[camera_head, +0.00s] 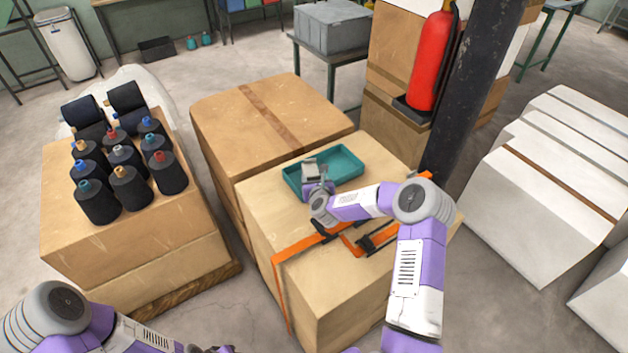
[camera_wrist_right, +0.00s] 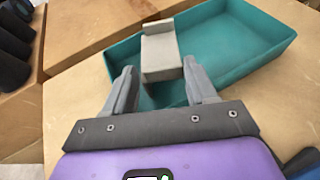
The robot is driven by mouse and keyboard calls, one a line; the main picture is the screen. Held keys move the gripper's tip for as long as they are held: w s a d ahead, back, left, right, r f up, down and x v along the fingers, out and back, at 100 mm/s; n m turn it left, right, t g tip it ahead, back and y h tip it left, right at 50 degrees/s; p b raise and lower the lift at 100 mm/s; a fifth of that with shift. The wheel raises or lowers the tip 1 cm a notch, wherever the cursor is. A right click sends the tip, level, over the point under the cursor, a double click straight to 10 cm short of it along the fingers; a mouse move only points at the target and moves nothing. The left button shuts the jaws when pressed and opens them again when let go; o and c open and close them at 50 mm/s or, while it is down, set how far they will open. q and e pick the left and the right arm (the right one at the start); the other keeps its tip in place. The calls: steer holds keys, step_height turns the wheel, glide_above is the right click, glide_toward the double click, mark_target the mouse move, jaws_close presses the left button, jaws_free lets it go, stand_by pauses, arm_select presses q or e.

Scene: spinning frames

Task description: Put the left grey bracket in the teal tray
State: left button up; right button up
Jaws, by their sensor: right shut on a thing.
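The grey bracket (camera_wrist_right: 160,50) is a small L-shaped block between the fingers of my right gripper (camera_wrist_right: 160,80) in the wrist view. My right gripper (camera_head: 315,187) is shut on it, and the bracket also shows in the head view (camera_head: 311,171). The bracket is over the left part of the teal tray (camera_head: 347,166), near its front wall; the tray also shows in the wrist view (camera_wrist_right: 240,55). I cannot tell whether the bracket touches the tray floor. Only a bit of my left gripper (camera_head: 212,349) shows at the bottom edge, and its fingers are not clear.
The tray stands on a cardboard box (camera_head: 290,225) with an orange strap (camera_head: 290,258) and dark-and-orange pieces (camera_head: 375,240) by my right arm. Black yarn cones (camera_head: 130,187) stand on a box at left. A dark post (camera_head: 470,90) and red extinguisher (camera_head: 432,60) rise behind.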

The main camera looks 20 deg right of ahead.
steer(key=o, duration=1.1)
steer(key=shift+c, duration=0.2)
steer(key=shift+r+p, duration=0.2)
steer(key=shift+p, duration=0.15)
steer(key=v, duration=1.2)
steer(key=shift+p, duration=0.3)
